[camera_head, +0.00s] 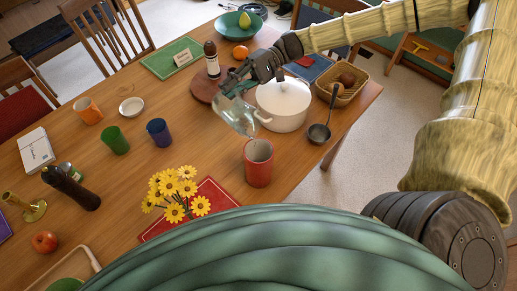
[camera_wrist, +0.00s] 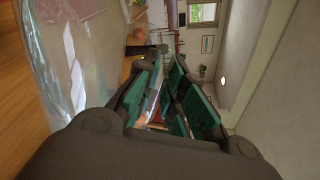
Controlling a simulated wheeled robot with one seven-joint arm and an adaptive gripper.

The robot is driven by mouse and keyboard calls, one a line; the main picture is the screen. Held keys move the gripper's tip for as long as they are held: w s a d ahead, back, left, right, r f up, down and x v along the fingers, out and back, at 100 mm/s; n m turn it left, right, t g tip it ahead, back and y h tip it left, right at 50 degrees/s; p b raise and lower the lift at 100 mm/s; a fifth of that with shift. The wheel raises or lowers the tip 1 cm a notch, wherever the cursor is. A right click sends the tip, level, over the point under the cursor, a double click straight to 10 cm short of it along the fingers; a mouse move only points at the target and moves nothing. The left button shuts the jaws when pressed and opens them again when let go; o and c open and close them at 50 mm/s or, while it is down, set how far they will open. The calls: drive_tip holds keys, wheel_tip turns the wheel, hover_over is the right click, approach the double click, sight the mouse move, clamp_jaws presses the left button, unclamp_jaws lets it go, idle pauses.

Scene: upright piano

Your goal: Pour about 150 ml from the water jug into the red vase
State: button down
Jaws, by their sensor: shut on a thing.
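The water jug (camera_head: 232,112) is clear glass. In the head view it hangs tilted above the table, its lower right end just above and left of the red vase. My gripper (camera_head: 236,80) is shut on the jug at its upper side. The red vase (camera_head: 258,168) stands upright on the table, its open top facing up. In the wrist view the jug (camera_wrist: 75,60) fills the left side, and my gripper (camera_wrist: 165,100) shows green finger pads. I cannot make out a water stream or the water level.
Yellow flowers (camera_head: 175,190) over a red mat (camera_head: 215,195) are to the left. Blue (camera_head: 159,132) and green (camera_head: 115,140) cups stand farther left. Bare table lies between.

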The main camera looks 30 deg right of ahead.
drive_tip(key=shift+s+r+n, duration=0.35)
drive_tip(key=shift+r+n, duration=0.05)
drive_tip(key=shift+r, duration=0.05)
idle(1.2)
drive_tip(key=shift+s+d+r+t, duration=0.1)
drive_tip(key=shift+s+r+t, duration=0.2)
drive_tip(key=shift+s, duration=0.3)
idle(1.3)
drive_tip(key=shift+w+f+m+g, duration=0.6)
drive_tip(key=shift+w+f+m, duration=0.7)
drive_tip(key=shift+w+f, duration=0.65)
drive_tip(key=shift+w+a+f+m, duration=0.2)
drive_tip(key=shift+f+m, duration=0.2)
drive_tip(key=shift+f, duration=0.05)
drive_tip(key=shift+f+b, duration=0.1)
drive_tip(key=shift+b, duration=0.2)
